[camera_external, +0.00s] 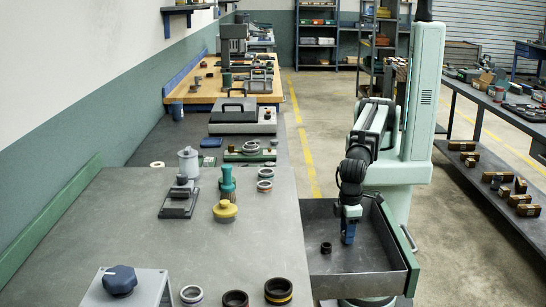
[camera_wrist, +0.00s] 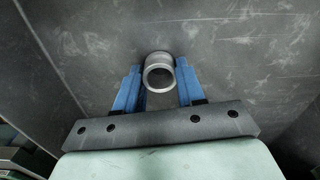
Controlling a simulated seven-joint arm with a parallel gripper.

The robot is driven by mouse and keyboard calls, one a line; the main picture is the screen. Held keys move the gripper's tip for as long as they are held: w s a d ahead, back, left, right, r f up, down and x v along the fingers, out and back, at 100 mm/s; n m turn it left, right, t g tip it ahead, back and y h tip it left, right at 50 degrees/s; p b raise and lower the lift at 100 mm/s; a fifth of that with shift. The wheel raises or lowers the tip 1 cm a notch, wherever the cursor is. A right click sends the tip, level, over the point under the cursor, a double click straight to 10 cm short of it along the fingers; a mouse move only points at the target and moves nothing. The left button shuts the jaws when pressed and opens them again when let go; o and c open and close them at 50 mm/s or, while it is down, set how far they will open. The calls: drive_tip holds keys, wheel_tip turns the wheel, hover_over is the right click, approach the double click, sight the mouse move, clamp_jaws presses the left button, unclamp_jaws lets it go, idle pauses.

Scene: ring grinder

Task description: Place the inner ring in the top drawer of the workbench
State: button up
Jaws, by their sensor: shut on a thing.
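My gripper (camera_external: 348,238) points down into the open drawer (camera_external: 345,286) of the workbench. In the wrist view its two blue fingers (camera_wrist: 158,92) are closed on a grey metal ring (camera_wrist: 158,72), held at the fingertips above the drawer's dark floor.
The grey bench top (camera_external: 140,235) left of the drawer carries several rings near its front, a yellow-capped part (camera_external: 225,211) and a green-topped part (camera_external: 227,182). The drawer's green-edged front (camera_external: 405,262) stands at right. Most of the drawer floor looks clear.

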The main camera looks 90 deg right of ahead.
drive_tip(key=o, duration=1.1)
drive_tip(key=shift+r, duration=6.1)
